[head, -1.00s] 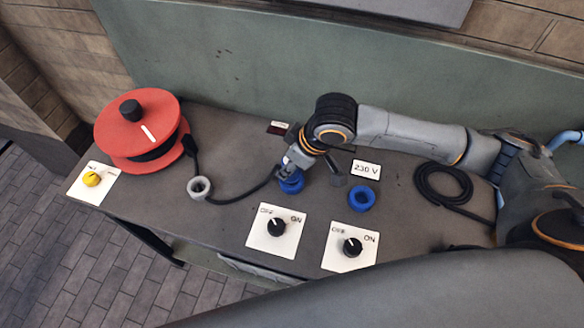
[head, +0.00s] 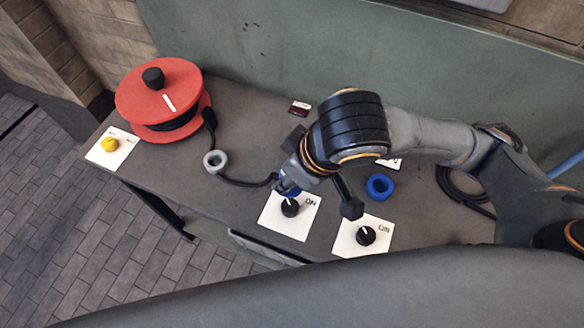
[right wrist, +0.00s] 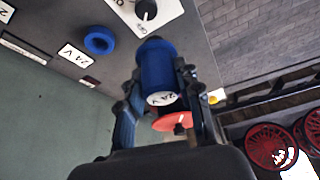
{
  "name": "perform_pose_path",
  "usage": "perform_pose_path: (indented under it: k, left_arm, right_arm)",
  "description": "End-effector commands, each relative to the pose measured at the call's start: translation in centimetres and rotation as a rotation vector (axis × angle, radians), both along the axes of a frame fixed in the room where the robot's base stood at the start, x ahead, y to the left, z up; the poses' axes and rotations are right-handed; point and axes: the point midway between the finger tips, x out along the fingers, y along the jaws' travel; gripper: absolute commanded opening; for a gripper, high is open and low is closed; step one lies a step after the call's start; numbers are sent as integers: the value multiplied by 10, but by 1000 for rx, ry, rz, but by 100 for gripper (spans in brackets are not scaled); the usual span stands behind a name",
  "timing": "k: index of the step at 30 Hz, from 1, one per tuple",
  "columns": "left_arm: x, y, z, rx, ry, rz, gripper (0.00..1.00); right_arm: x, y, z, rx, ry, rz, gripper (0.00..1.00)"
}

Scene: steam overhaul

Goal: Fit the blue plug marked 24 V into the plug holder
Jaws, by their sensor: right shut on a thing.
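My right gripper (right wrist: 165,92) is shut on the blue plug (right wrist: 155,68), whose white end is marked 24 V. The plug is held above the table, apart from the rings. In the head view the plug (head: 289,190) shows as a small blue patch below my right gripper (head: 286,184), over the left white dial card. In the right wrist view a blue ring holder (right wrist: 99,40) lies on the table beside a 24 V label (right wrist: 75,55). My left gripper is not in view.
Two black dials (head: 290,208) (head: 366,235) sit on white cards at the front edge. A grey ring (head: 215,163) lies by a black cable. A red reel (head: 160,100) and yellow knob (head: 109,145) stand at the left. A green wall (head: 260,50) closes the back.

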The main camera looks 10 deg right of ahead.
Motion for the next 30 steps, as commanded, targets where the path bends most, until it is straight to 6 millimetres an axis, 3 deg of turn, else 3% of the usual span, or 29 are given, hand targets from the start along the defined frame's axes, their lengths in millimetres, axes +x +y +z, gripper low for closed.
perform_pose_path:
  k: [5, 21, 30]
  left_arm:
    - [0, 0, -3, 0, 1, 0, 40]
    - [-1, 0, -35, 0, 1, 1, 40]
    - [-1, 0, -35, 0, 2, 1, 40]
  right_arm:
    - [0, 0, -4, 0, 0, 0, 0]
    - [0, 0, -67, -1, 1, 0, 0]
    - [0, 0, -71, 0, -1, 1, 0]
